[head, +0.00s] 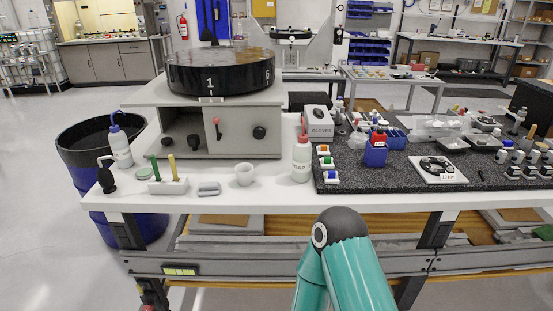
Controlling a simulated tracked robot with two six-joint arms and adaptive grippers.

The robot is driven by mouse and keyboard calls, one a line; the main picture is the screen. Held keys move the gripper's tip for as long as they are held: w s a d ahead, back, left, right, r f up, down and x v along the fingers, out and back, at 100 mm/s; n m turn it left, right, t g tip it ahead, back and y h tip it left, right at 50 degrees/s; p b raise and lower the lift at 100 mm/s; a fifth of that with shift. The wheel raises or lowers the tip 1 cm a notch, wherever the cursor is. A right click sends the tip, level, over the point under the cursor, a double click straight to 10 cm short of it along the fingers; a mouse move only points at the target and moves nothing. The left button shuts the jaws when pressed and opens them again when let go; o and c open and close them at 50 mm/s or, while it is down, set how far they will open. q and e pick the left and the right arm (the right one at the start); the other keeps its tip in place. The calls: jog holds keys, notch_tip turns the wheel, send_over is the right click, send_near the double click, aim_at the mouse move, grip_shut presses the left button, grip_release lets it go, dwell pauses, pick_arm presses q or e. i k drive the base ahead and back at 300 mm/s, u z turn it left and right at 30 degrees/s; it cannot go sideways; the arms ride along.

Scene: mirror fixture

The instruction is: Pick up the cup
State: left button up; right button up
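A small white cup (244,175) stands upright on the white tabletop near its front edge. It sits between a small grey block on its left and a white bottle with a red cap on its right. Nothing touches it. One teal arm of mine with a dark joint rises from the bottom, right of the middle, in front of the table. Its gripper does not show. My other arm and gripper are not in view either.
The white bottle (302,160) is close right of the cup; the grey block (208,188) is close left. Behind stands a grey box with knobs (238,132) under a black turntable (222,78). A dark mat (400,180) with several tools fills the right side. The table's front edge (250,204) is near.

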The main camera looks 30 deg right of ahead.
aim_at(244, 171)
jog(key=z, duration=0.2)
jog(key=i, duration=0.9)
jog(key=z, duration=0.25)
jog(key=k, duration=0.85)
jog(key=z, duration=0.15)
jog(key=i, duration=0.85)
jog(key=u, duration=0.1)
